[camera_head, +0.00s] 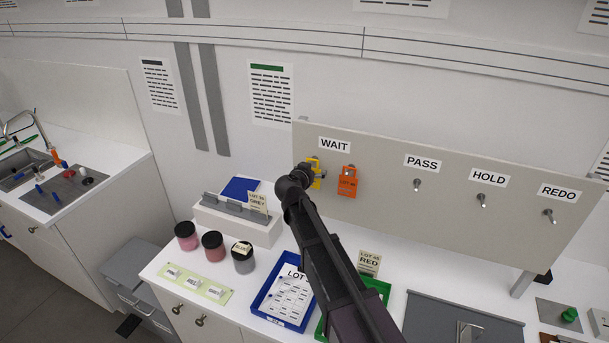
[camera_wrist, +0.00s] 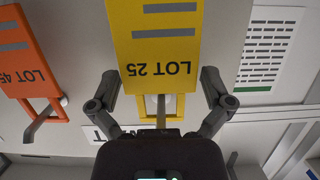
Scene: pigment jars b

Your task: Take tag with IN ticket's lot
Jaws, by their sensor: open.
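Two tags hang under the WAIT label (camera_head: 334,145) on the board. The yellow tag (camera_wrist: 162,36) reads LOT 25 upside down in the wrist view; in the head view it is partly behind my gripper (camera_head: 306,174). The orange tag (camera_wrist: 28,60) reads LOT 45 and hangs to its right in the head view (camera_head: 348,182). My gripper is open, its fingers on either side of the yellow tag's lower part in the wrist view. A ticket reading GREY (camera_head: 258,202) stands at the grey holder; its lot number is blurred. A ticket reading RED (camera_head: 369,263) stands by the green tray.
Empty-looking pegs for PASS (camera_head: 417,185), HOLD (camera_head: 482,200) and REDO (camera_head: 548,215) stick out of the board. Below are a blue tray (camera_head: 258,301) with a LOT sheet, a green tray (camera_head: 384,290), and pink, red and grey jars (camera_head: 213,246). My arm hides part of the counter.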

